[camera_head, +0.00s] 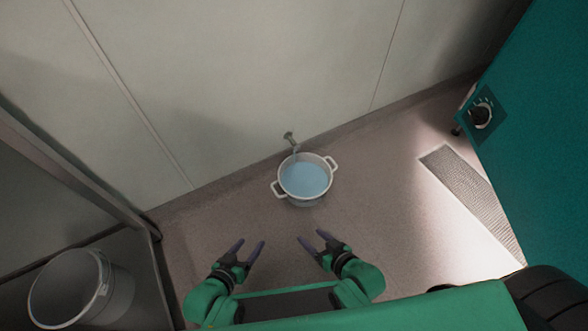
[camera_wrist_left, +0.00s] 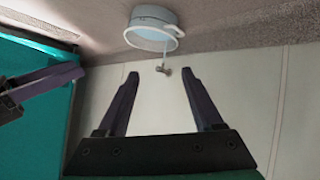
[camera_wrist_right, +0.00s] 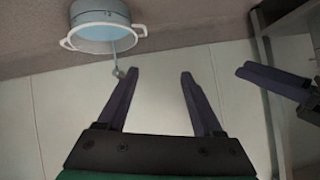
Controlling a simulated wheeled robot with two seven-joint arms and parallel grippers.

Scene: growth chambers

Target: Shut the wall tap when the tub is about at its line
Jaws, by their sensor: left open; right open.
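The wall tap (camera_head: 289,136) sticks out low on the pale wall, and a thin stream runs from it into the tub. The tub (camera_head: 306,201) is white with two side handles and stands on the floor against the wall, holding blue water (camera_head: 304,178). The tap also shows in the left wrist view (camera_wrist_left: 164,70) and the right wrist view (camera_wrist_right: 119,73). My left gripper (camera_head: 249,245) and right gripper (camera_head: 312,239) are both open and empty, in front of the tub and apart from it and the tap.
A grey bucket (camera_head: 80,290) stands at the lower left beside a dark-framed panel. The floor around the tub is clear.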

